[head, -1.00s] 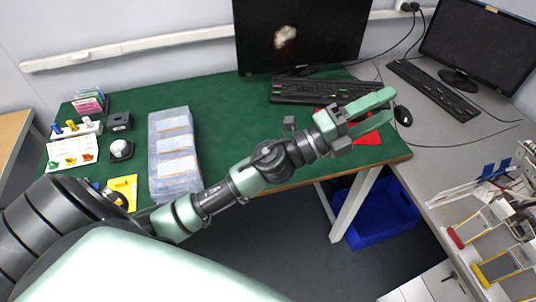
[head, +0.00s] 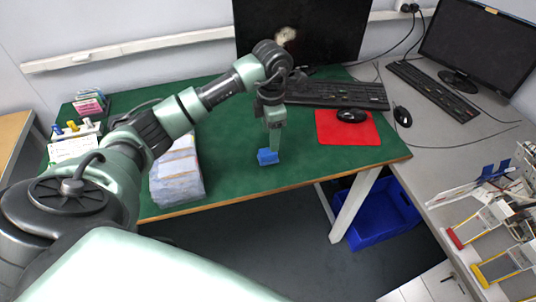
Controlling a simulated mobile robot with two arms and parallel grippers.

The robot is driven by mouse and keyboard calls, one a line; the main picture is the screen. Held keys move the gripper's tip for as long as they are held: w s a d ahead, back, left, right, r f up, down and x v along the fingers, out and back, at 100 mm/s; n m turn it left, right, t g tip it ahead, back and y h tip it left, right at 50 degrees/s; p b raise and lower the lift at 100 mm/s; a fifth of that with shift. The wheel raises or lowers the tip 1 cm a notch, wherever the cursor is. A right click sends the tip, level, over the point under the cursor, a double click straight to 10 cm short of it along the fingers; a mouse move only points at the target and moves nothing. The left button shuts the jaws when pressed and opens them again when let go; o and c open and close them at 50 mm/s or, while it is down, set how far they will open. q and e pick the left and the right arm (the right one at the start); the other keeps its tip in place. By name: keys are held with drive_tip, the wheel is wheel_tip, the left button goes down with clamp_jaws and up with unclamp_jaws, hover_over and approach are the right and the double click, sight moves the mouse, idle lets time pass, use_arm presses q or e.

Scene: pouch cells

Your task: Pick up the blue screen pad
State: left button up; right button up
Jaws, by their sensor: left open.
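The blue screen pad (head: 267,157) is a small blue block on the green table, left of the red mouse mat. My left gripper (head: 272,149) points down at it, with its fingertips right at the pad's top. The jaws are open, seen nearly edge-on, so I cannot tell exactly how the fingers sit around the pad. The fingers hide part of the pad's upper side. My right gripper is not in view.
A black keyboard (head: 333,94) and monitor (head: 318,38) stand behind the gripper. A red mat (head: 347,132) with a black mouse (head: 351,115) lies to the right. Bare green table surrounds the pad.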

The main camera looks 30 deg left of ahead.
sight(268, 151)
use_arm(q)
drive_tip(key=f+p, duration=0.1)
drive_tip(key=f, duration=0.1)
drive_tip(key=s+f, duration=0.1)
drive_tip(key=f, duration=0.1)
drive_tip(key=shift+a+f+p, duration=0.2)
drive_tip(key=shift+f+p, duration=0.1)
drive_tip(key=shift+p, duration=0.05)
drive_tip(key=shift+w+f, duration=0.15)
drive_tip(key=shift+f, duration=0.5)
clamp_jaws()
